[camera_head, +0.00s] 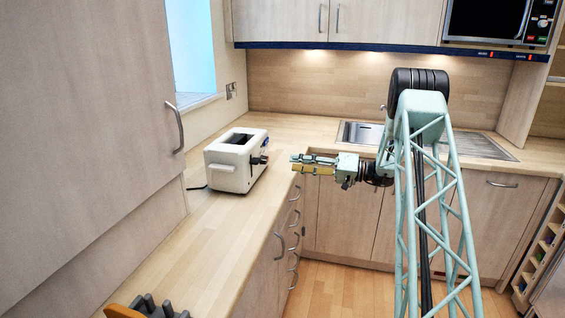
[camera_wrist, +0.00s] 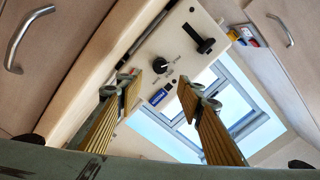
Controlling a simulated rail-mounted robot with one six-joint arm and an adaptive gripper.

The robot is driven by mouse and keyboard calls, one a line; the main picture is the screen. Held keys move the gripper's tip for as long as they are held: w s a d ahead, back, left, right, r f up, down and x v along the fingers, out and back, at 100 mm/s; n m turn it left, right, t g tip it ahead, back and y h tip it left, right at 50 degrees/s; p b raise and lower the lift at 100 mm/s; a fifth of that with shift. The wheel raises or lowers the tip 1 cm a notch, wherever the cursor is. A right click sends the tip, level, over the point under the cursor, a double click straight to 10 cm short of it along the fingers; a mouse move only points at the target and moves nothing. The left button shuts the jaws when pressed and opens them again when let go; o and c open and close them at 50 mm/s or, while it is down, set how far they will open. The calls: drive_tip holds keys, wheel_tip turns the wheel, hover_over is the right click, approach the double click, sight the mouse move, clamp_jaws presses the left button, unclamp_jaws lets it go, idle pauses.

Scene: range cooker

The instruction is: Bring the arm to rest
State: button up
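My gripper (camera_head: 298,163) is stretched out to the left at the end of my arm, in front of the lower cabinets and close to the counter's front edge. In the wrist view its two ribbed fingers (camera_wrist: 160,88) stand apart with nothing held between them. The toaster (camera_head: 228,176) is a cream-white box with a dark top slot, standing on the left counter. My fingers point toward its control end, with a gap between. That end, with a knob and a lever, shows beyond the fingertips in the wrist view (camera_wrist: 196,60).
The wooden counter (camera_head: 215,235) runs along the left and back. A sink (camera_head: 484,146) lies behind my arm. A tall cabinet (camera_head: 85,120) fills the left side. An orange and dark grey object (camera_head: 150,308) is cut off at the bottom left. The floor (camera_head: 335,290) is clear.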

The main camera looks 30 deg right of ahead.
drive_tip(key=s+a+r+n+g, duration=0.1)
drive_tip(key=s+a+r+g, duration=0.3)
drive_tip(key=a, duration=0.6)
drive_tip(key=s+a+r+g, duration=0.25)
drive_tip(key=a+r, duration=0.35)
drive_tip(key=a, duration=0.4)
drive_tip(key=s+a+r+g+h, duration=0.2)
drive_tip(key=s+a+r, duration=0.1)
drive_tip(key=s+a, duration=0.4)
drive_tip(key=s+a+r+g+h, duration=0.1)
drive_tip(key=s+a+r+g, duration=0.1)
drive_tip(key=s+a+r, duration=0.4)
drive_tip(key=s+a+n+g+h, duration=0.15)
drive_tip(key=s+a, duration=0.25)
drive_tip(key=s, duration=0.7)
drive_tip(key=s+a+m+h, duration=0.1)
drive_tip(key=s+a+h, duration=0.25)
drive_tip(key=s, duration=0.65)
drive_tip(key=s+d+t+h, duration=0.1)
drive_tip(key=s+d+h, duration=0.1)
drive_tip(key=s, duration=0.8)
drive_tip(key=s+d+t+h, duration=0.1)
drive_tip(key=s+t+h, duration=0.1)
drive_tip(key=s, duration=0.9)
drive_tip(key=shift+s+d+f+h+p, duration=0.3)
drive_tip(key=shift+d+f+h+p, duration=0.1)
drive_tip(key=shift+h, duration=0.1)
